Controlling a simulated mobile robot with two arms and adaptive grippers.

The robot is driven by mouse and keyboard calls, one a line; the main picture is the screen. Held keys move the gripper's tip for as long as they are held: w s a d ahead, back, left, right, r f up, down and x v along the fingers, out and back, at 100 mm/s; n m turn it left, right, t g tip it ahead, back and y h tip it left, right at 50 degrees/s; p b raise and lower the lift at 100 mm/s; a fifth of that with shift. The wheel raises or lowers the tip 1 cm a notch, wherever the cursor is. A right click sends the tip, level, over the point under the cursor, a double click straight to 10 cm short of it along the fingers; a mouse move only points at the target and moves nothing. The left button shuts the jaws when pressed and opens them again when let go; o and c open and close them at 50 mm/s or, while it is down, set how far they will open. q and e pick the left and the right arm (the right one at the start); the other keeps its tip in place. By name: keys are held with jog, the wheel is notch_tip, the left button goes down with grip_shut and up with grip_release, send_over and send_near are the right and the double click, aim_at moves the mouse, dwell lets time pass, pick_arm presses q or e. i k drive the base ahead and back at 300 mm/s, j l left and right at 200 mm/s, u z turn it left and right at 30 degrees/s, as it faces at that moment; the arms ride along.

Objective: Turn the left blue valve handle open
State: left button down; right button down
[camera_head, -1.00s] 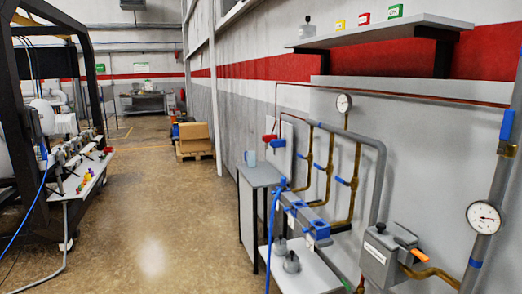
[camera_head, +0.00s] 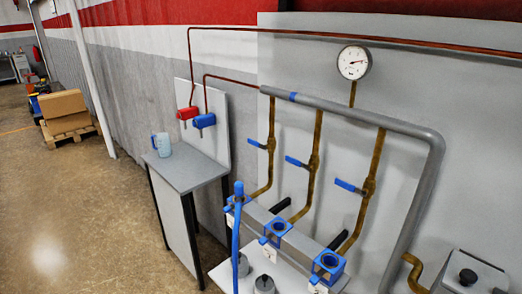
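Three blue valve handles show on brass pipes that drop from a grey pipe on the wall panel. The left blue valve handle (camera_head: 257,144) is on the left brass pipe and sticks out to the left, sloping slightly. The middle handle (camera_head: 296,162) and the right handle (camera_head: 346,185) stick out to the left in much the same way. Nothing covers the left handle. Neither of my grippers is in view.
Blue fittings (camera_head: 328,265) and a blue hose (camera_head: 236,245) are below the valves. A pressure gauge (camera_head: 354,62) is above. Open floor (camera_head: 70,220) lies to the left.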

aim_at(256, 142)
jog(key=i+j, duration=0.15)
jog(key=j, duration=0.25)
jog(key=i+j, duration=0.2)
jog(key=j, duration=0.15)
jog(key=i+j, duration=0.15)
jog(key=j, duration=0.25)
jog(key=i+j+u, duration=0.1)
jog(key=j, duration=0.3)
jog(key=i+j, duration=0.45)
jog(key=j, duration=0.3)
